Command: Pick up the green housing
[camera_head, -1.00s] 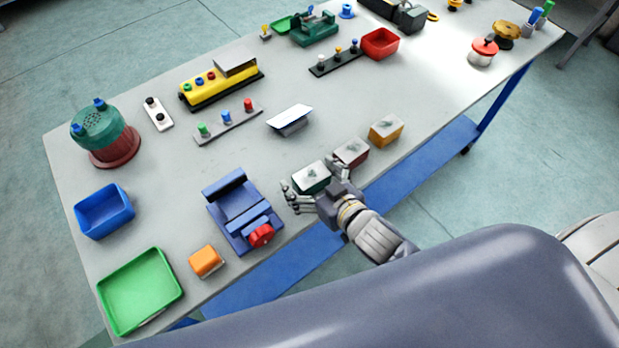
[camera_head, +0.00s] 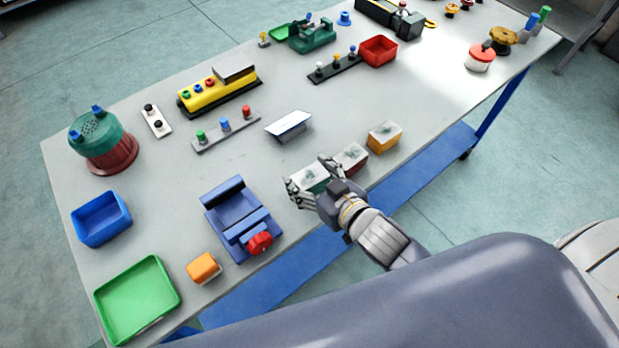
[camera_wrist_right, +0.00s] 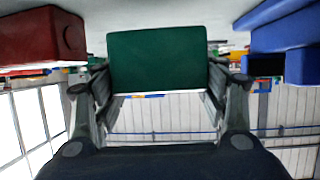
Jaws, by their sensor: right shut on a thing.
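The green housing (camera_head: 311,175) is a small box with a pale top, at the front edge of the table in the head view. In the right wrist view the green housing (camera_wrist_right: 157,60) fills the space between the two fingers as a dark green block. My right gripper (camera_head: 309,181) is shut on it, one finger on each side. The palm and fingers hide part of the housing in the head view. I cannot tell whether it is clear of the table. My left gripper is not in view.
A red housing (camera_head: 352,157) stands close to the right of the green one, with an orange housing (camera_head: 384,137) beyond it. A blue vise-like fixture (camera_head: 232,215) with a red knob is to the left. A tilted white-topped block (camera_head: 289,126) lies behind. Clear tabletop lies between.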

